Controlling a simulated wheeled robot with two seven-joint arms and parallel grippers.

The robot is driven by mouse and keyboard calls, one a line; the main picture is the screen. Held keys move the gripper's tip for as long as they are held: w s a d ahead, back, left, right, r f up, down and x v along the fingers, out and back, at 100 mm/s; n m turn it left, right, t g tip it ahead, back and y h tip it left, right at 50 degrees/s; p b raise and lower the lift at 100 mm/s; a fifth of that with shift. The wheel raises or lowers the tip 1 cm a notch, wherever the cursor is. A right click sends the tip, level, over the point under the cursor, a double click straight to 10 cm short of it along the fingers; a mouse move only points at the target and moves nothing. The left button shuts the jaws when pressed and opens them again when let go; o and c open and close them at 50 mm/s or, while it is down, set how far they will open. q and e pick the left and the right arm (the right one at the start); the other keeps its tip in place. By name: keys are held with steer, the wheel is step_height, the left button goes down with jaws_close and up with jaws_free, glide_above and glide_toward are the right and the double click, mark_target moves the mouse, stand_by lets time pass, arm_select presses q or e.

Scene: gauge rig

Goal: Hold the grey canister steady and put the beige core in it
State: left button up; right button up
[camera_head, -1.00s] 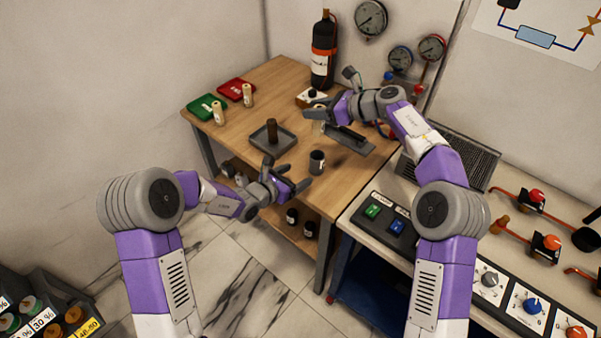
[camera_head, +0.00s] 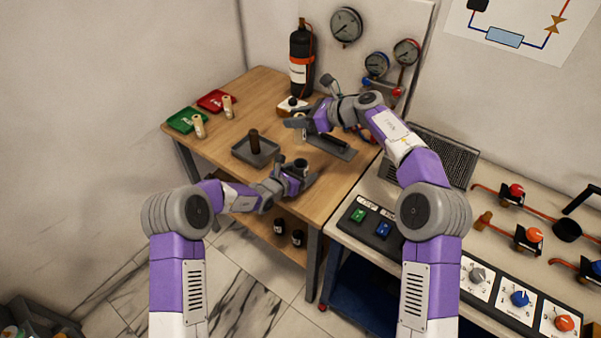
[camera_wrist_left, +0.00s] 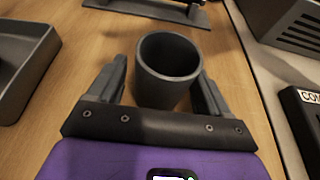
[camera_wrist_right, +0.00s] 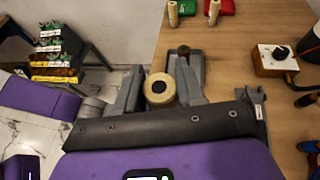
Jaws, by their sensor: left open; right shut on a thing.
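The grey canister (camera_head: 301,166) stands upright on the wooden table near its front edge. In the left wrist view the canister (camera_wrist_left: 168,88) has an open, empty-looking mouth. My left gripper (camera_head: 296,174) is open, with one finger on each side of the canister; I cannot tell whether they touch it. My right gripper (camera_head: 297,121) is shut on a beige core (camera_wrist_right: 160,90), which shows end-on with a dark centre between the fingers in the right wrist view. It holds the core above the table, behind the canister.
A grey tray (camera_head: 240,155) with a dark brown cylinder (camera_head: 254,142) stands left of the canister. Two other beige pieces (camera_head: 199,126) (camera_head: 228,106) stand by the green (camera_head: 181,121) and red (camera_head: 216,99) trays. A dark bottle (camera_head: 301,58) stands at the back.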

arm_select(q)
steer(key=c, duration=1.2)
arm_select(e)
steer(key=shift+m+t+h, duration=0.4)
steer(key=shift+m+t, duration=0.1)
steer(key=shift+t, duration=0.1)
steer(key=shift+d+f, duration=0.1)
steer(key=shift+f, duration=7.55)
